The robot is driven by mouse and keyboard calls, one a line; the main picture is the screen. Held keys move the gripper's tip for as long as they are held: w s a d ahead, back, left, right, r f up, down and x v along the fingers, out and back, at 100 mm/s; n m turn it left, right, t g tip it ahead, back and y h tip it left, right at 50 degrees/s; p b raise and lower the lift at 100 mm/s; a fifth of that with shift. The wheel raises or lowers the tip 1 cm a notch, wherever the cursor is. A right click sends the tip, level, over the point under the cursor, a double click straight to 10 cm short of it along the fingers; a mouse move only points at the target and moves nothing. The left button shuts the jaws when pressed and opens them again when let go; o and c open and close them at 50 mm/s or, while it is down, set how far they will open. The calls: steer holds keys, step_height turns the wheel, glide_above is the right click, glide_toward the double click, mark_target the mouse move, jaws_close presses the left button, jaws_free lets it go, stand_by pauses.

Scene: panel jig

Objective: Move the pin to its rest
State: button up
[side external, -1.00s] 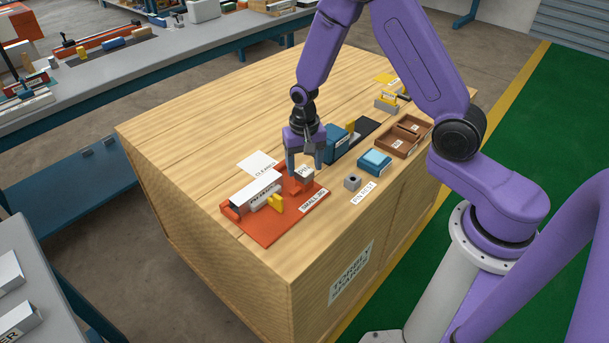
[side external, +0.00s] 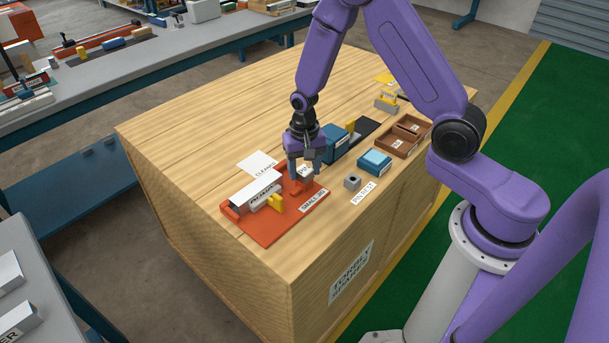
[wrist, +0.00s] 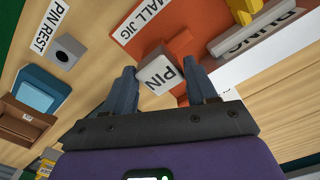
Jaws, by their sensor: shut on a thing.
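The pin (side external: 305,173) is a small block with a white top lettered PIN, at the back right part of the orange small jig (side external: 262,233). My gripper (side external: 303,176) is around it, pointing down, and shut on it. In the wrist view the pin (wrist: 160,73) sits between the two fingers (wrist: 162,70), over the orange jig (wrist: 190,42). Whether the pin still touches the jig cannot be told. The pin rest (side external: 352,182) is a small grey block with a dark hole, apart to the right; it also shows in the wrist view (wrist: 69,51).
A white-topped panel (side external: 256,191) and a yellow clamp (side external: 276,202) are on the jig. A blue block (side external: 374,162) stands right of the rest, a brown tray (side external: 404,138) farther right, and a larger blue block (side external: 335,144) behind my gripper. Bare wood lies between jig and rest.

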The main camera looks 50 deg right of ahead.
mark_target(308, 169)
steer(key=shift+r, duration=0.65)
stand_by(0.3)
steer(key=shift+r, duration=1.7)
steer(key=shift+d, duration=0.1)
steer(key=shift+s+d+r, duration=0.2)
steer(key=shift+s+d, duration=0.05)
steer(key=shift+d, duration=0.05)
steer(key=s+d+r, duration=0.3)
steer(key=s+d, duration=0.5)
steer(key=shift+s+d+r, duration=0.25)
steer(key=shift+d+r, duration=0.05)
steer(key=shift+d, duration=0.05)
steer(key=shift+f, duration=0.1)
